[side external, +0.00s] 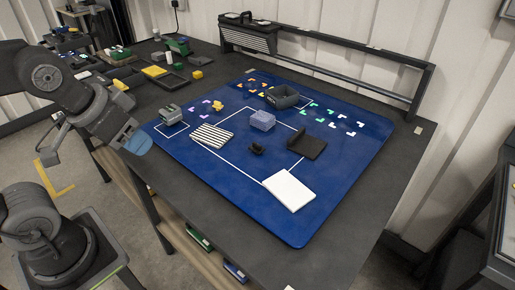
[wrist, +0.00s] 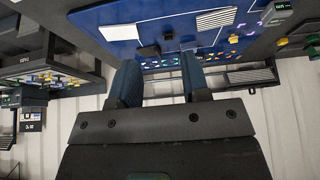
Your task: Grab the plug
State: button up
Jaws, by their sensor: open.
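A small black piece (side external: 256,148), which looks like the plug, lies near the middle of the blue mat (side external: 215,205) in the side view. It sits between the white striped block (side external: 212,135) and a black angled bracket (side external: 308,145). My gripper (side external: 137,140) is off the mat's left edge in the side view, well apart from the black piece. In the wrist view its two blue fingers (wrist: 160,82) are spread with nothing between them.
A dark rail frame (side external: 345,71) runs behind.

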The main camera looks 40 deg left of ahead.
jog(key=shift+o, duration=0.4)
jog(key=o, duration=0.3)
